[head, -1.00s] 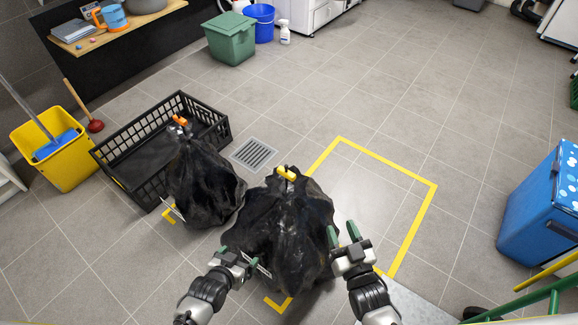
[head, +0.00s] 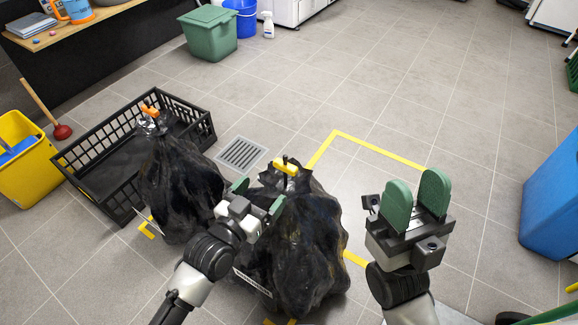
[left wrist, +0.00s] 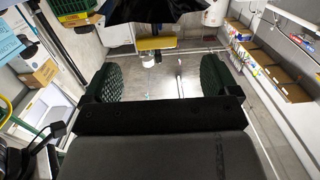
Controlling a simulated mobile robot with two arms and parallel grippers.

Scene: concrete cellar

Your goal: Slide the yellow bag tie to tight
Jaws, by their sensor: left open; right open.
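The yellow bag tie (head: 287,167) sits at the gathered neck of the larger black bag (head: 300,240), which stands on the floor near the middle of the head view. My left gripper (head: 257,194) is open, in front of the bag's upper left side, with its green fingertips a little below and left of the tie. My right gripper (head: 417,199) is open and empty, well to the right of the bag. In the left wrist view the open green fingers (left wrist: 160,80) have nothing between them that I can make out as held, and dark bag material (left wrist: 160,10) shows at the top.
A second black bag (head: 180,190) with an orange tie (head: 149,111) stands left, beside a black crate (head: 95,150). A floor drain (head: 241,154) lies behind the bags. Yellow tape (head: 375,147) marks the floor.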

